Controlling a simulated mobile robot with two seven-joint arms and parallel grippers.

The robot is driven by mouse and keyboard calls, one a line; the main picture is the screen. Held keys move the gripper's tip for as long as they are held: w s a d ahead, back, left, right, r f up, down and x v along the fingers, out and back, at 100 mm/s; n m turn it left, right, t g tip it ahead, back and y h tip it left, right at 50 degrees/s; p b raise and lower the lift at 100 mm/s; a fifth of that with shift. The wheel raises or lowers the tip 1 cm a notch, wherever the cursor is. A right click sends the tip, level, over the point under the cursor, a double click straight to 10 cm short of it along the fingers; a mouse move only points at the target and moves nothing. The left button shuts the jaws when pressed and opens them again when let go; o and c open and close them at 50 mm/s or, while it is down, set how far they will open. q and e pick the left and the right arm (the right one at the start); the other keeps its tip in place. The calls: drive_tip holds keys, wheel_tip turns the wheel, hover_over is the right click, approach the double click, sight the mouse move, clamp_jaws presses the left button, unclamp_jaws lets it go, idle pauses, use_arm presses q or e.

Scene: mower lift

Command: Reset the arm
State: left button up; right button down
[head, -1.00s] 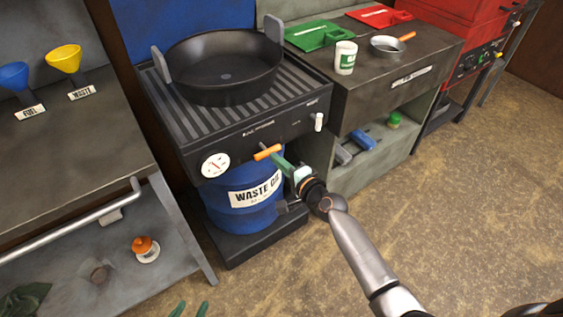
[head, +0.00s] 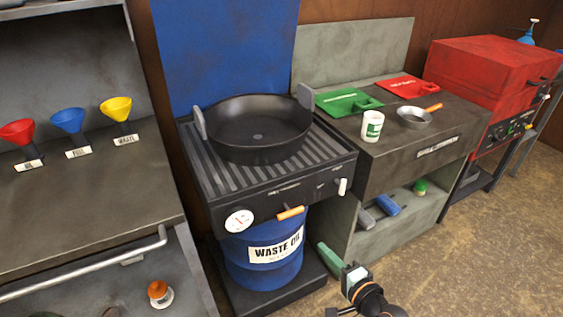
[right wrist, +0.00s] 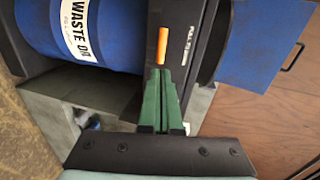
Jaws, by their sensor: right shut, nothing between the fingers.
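My right gripper (head: 323,248) is shut and empty, its green fingers held to the lower right of the drain bench. An orange handle (head: 291,213) sits on the front of the bench, apart from the fingertips. In the right wrist view the shut green fingers (right wrist: 161,76) point toward the orange handle (right wrist: 162,46), with a gap between them. The black oil pan (head: 258,135) rests on the slatted bench top. The blue waste oil drum (head: 263,275) stands beneath it. My left gripper is not in view.
A grey cabinet (head: 365,160) with a cup, trays and a small pan stands right of the drain bench. A bench with several funnels (head: 68,120) is at left, with a metal rail (head: 85,268). Open floor (head: 470,270) lies at lower right.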

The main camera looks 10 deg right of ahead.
drive_tip(key=s+f+n+g+h+p, duration=0.1)
drive_tip(key=s+f+n+g+p, duration=0.1)
drive_tip(key=s+n, duration=0.6)
drive_tip(key=s+f+n+g+h+p, duration=0.2)
drive_tip(key=s+n+p, duration=0.3)
drive_tip(key=s, duration=0.7)
drive_tip(key=f+n+g, duration=0.1)
drive_tip(key=n, duration=0.1)
drive_tip(key=shift+s+d+f+n+p, duration=0.15)
drive_tip(key=shift+s+f+n+p, duration=0.15)
drive_tip(key=shift+n, duration=0.1)
